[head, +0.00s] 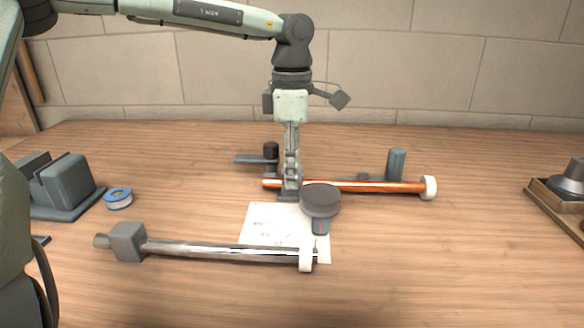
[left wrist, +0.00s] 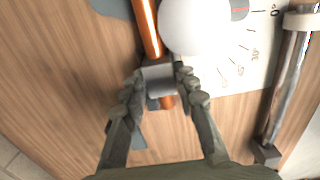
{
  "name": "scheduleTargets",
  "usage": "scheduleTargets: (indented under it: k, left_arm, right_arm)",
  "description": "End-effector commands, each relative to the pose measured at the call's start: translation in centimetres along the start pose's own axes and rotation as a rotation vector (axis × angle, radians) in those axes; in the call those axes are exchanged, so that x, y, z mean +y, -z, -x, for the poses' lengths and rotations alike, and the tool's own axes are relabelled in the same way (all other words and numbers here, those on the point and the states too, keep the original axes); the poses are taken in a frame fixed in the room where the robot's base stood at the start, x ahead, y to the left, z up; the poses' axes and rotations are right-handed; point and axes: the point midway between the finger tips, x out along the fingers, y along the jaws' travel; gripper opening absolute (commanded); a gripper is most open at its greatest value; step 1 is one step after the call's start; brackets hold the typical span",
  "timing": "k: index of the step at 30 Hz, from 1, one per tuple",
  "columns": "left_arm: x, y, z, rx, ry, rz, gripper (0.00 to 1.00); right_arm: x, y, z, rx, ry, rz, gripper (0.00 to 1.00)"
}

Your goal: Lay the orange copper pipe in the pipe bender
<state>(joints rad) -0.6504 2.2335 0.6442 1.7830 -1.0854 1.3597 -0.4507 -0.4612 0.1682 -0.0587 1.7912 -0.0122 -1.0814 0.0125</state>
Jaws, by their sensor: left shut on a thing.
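The orange copper pipe (head: 375,186) lies left to right behind the round grey former (head: 321,197) of the pipe bender, with a white cap on its right end. In the left wrist view the pipe (left wrist: 146,25) runs between the fingertips (left wrist: 160,78), beside the pale round former (left wrist: 195,24). The bender's silver lever (head: 215,250) lies in front, across a white angle sheet (head: 262,222). Whether the pipe rests in the bender's groove cannot be told. My right gripper is not in view.
A grey post (head: 396,164) stands behind the pipe on the right. A blue-and-white tape roll (head: 118,198) and a dark grey block stand (head: 68,185) are at left. A wooden tray (head: 556,208) is at the right edge. The table right of the bender is clear.

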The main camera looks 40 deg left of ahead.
Motion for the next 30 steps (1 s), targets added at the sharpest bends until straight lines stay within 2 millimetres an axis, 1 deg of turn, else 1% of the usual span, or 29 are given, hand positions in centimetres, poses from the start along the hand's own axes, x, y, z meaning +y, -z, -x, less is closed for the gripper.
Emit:
scheduleTargets:
  k: [13,14,15,19,26,30]
  left_arm:
    - [0.02,-0.04,0.00,-0.001,-0.001,0.000,0.00]
    - [0.02,-0.04,-0.01,-0.001,-0.001,0.000,0.31]
    - [0.02,-0.04,0.00,-0.001,-0.001,0.000,0.36]
    - [0.02,-0.03,-0.02,-0.001,-0.001,0.000,0.52]
    - [-0.01,0.01,-0.11,0.000,0.000,0.000,0.54]
    - [-0.01,0.01,-0.10,0.000,0.000,0.000,0.71]
  right_arm:
    - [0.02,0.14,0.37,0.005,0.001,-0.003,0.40]
    - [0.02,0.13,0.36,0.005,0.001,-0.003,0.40]
    - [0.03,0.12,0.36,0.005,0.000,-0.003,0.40]
    - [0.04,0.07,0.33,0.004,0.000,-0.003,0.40]
    - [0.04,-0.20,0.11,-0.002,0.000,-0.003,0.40]
    - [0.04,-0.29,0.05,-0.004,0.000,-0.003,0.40]
